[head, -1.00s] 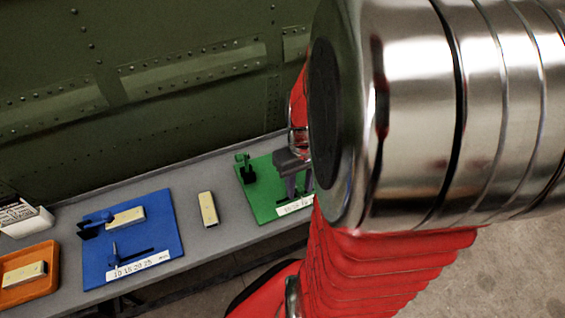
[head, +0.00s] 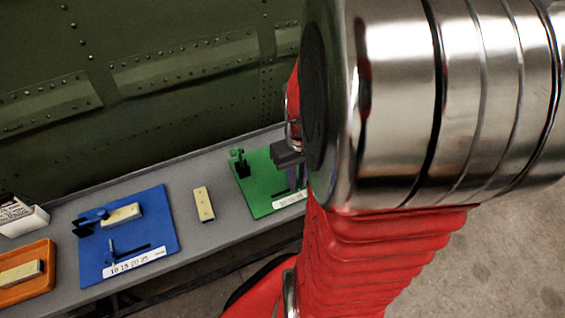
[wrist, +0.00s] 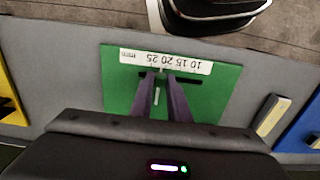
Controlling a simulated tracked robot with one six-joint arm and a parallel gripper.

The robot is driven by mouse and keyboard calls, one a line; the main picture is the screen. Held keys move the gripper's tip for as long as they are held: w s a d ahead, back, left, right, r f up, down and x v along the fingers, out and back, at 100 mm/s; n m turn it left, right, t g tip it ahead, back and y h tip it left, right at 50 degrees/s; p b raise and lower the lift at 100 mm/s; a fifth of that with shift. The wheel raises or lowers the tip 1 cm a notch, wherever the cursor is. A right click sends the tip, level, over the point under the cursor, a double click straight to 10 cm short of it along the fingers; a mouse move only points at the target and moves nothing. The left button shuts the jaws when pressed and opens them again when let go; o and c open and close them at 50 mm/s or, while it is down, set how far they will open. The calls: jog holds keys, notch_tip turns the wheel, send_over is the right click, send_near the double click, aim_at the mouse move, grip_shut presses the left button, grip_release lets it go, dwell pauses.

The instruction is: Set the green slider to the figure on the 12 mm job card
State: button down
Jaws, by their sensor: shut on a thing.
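The green board (head: 262,198) lies on the grey bench with a white scale strip (wrist: 190,64) along one edge, marked 10, 15, 20, 25 and mm, upside down in the wrist view. A dark slot (wrist: 190,80) runs beside the strip. My gripper (wrist: 160,77) is over the slot with its fingers shut on the green board's slider, which is mostly hidden between them.
A blue board (head: 160,262) with its own scale and a pale block (head: 122,214) lies left of the green one. Another pale block (head: 203,204) lies between the boards. An orange tray (head: 45,284) holds a block. A green clamp (head: 239,163) stands on the green board.

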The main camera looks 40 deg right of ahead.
jog(key=shift+s+d, duration=0.25)
jog(key=shift+d, duration=0.85)
jog(key=c, duration=1.7)
grip_release()
jog(key=shift+r, duration=0.15)
notch_tip(320, 180, up, 14)
jog(key=shift+f, duration=0.25)
jog(key=a+r+n+t, duration=0.1)
jog(key=a+t, duration=0.1)
jog(key=a, duration=0.5)
jog(key=w+a+r+n+t, duration=0.1)
jog(key=a, duration=0.6)
jog(key=a+r+n+t, duration=0.1)
jog(key=a+t, duration=0.1)
jog(key=a, duration=0.6)
jog(key=shift+w+r+t, duration=0.2)
jog(key=shift+r+t, duration=0.1)
jog(key=shift+r, duration=0.05)
